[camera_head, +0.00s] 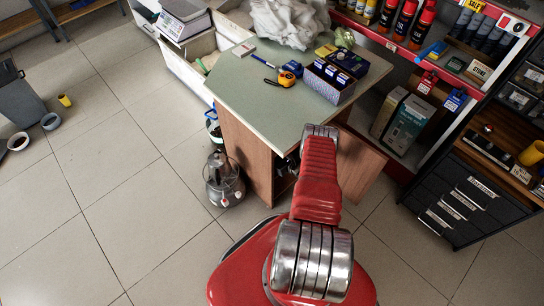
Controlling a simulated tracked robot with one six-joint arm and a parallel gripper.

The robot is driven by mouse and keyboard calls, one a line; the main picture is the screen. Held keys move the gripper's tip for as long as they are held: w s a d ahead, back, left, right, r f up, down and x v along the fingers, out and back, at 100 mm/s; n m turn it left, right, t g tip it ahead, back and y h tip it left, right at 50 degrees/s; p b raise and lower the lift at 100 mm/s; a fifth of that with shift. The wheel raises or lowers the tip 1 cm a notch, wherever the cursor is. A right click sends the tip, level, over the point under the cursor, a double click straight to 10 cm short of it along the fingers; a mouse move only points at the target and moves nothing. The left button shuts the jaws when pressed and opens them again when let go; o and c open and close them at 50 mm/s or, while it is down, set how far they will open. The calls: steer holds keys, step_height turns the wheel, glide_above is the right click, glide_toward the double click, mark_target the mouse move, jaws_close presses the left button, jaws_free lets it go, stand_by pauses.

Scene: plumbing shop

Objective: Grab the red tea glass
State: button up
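I cannot make out a red tea glass anywhere in this view. My red and silver arm rises from the bottom centre toward the green-topped counter, its upper end overlapping the counter's front corner. My gripper is not visible; a dark shape beside the arm, under the counter edge, is too unclear to name.
The green counter (258,95) holds a box of dark packs (328,82), a tape measure (288,76) and a white bag (286,20). Red shelving (390,50) and a black drawer cabinet (470,200) stand right. A wire-caged item (223,180) stands on the floor. The left floor is mostly clear.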

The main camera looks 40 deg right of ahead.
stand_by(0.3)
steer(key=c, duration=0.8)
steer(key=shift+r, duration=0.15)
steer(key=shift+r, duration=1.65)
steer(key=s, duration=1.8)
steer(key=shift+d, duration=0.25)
